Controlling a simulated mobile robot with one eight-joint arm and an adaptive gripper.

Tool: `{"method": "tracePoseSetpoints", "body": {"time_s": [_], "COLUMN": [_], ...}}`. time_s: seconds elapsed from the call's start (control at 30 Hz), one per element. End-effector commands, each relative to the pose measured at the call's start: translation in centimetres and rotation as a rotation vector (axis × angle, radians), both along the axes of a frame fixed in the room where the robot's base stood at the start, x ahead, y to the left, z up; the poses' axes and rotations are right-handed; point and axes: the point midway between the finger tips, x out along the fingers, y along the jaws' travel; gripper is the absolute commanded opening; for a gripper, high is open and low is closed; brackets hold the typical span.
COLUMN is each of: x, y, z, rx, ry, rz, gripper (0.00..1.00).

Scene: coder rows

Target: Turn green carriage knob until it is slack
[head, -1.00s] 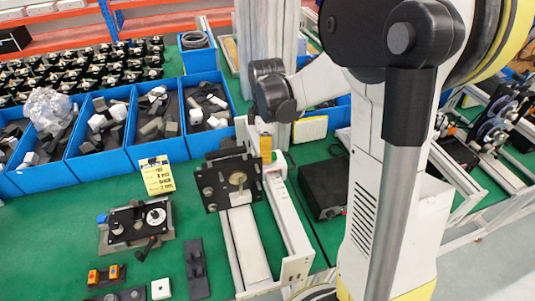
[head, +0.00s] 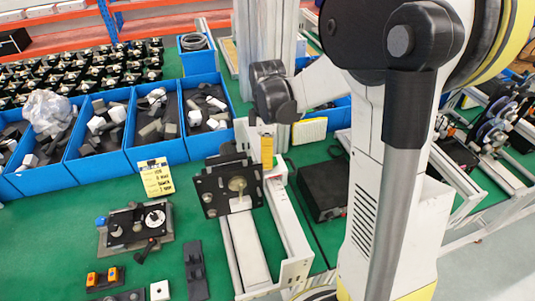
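The dark wrist of my arm (head: 272,93) is in the upper middle of the head view, above and behind a black plate with knobs (head: 222,187). A pale round knob (head: 237,184) sits on the front of this plate, at the top of a white rail assembly (head: 247,245). A yellow block (head: 266,148) stands beside the plate, below my wrist. I cannot make out a clearly green knob. My gripper's fingertips cannot be told apart, so its opening and any contact are unclear.
Blue bins (head: 160,120) of small parts line the back left. A dial device (head: 135,225) and small switches lie on the green table (head: 210,270). A black box (head: 325,187) stands right of the rail.

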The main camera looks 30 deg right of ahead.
Motion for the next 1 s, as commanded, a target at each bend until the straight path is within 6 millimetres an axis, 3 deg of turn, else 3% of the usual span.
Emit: {"method": "tracePoseSetpoints", "body": {"time_s": [0.17,0.5,0.77,1.0], "x": [-0.1,-0.5,-0.6,-1.1], "y": [-0.9,-2.0,-2.0,-1.6], "z": [-0.1,-0.1,0.0,0.0], "rx": [-0.011,-0.007,-0.007,-0.006], "ry": [0.001,-0.002,-0.003,-0.004], "rz": [-0.173,-0.801,-1.002,-1.436], "gripper": [0.48,0.48,0.48,0.48]}}
